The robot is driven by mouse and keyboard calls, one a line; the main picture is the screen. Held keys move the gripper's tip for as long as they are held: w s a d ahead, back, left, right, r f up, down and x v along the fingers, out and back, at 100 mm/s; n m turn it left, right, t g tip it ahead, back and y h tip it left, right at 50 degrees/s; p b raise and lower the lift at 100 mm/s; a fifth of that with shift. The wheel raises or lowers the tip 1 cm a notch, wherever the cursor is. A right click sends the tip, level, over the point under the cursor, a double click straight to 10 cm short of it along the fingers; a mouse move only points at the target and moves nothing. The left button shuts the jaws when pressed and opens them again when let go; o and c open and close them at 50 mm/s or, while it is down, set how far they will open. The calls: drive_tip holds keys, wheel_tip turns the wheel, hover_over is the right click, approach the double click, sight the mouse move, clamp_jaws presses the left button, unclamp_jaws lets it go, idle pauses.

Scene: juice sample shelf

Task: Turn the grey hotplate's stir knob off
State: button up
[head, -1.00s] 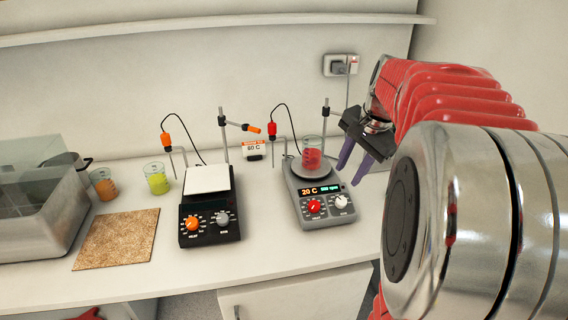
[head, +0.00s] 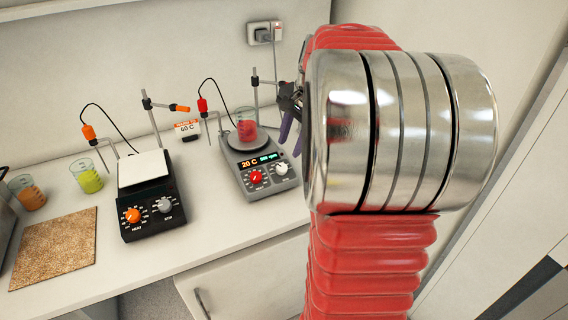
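The grey hotplate (head: 236,166) stands on the bench. Its front has a red knob (head: 256,178) on the left and a white stir knob (head: 281,169) on the right. Its display is lit, reading 20 C and an rpm value. A beaker of red liquid (head: 247,128) sits on its round plate. My gripper (head: 291,134) is just right of the beaker in the picture, above and behind the white knob, apart from it. Its purple fingers are spread with nothing between them. My arm partly hides the gripper.
A black hotplate (head: 150,190) with an orange knob stands to the left. Beakers of orange (head: 33,198) and yellow-green liquid (head: 90,181) and a cork mat (head: 55,248) are farther left. Stands and probes rise behind both hotplates. The bench front is clear.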

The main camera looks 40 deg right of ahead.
sight(282, 166)
drive_tip(key=x, duration=0.9)
drive_tip(key=shift+w+f, duration=0.15)
drive_tip(key=shift+f, duration=0.2)
drive_tip(key=shift+c, duration=0.6)
drive_tip(key=c, duration=0.7)
drive_tip(key=shift+o, duration=0.2)
drive_tip(key=shift+n, duration=0.5)
drive_tip(key=n, duration=0.5)
drive_tip(key=shift+g, duration=0.3)
drive_tip(key=n, duration=0.6)
drive_tip(key=shift+h, duration=0.3)
drive_tip(key=shift+w, duration=0.1)
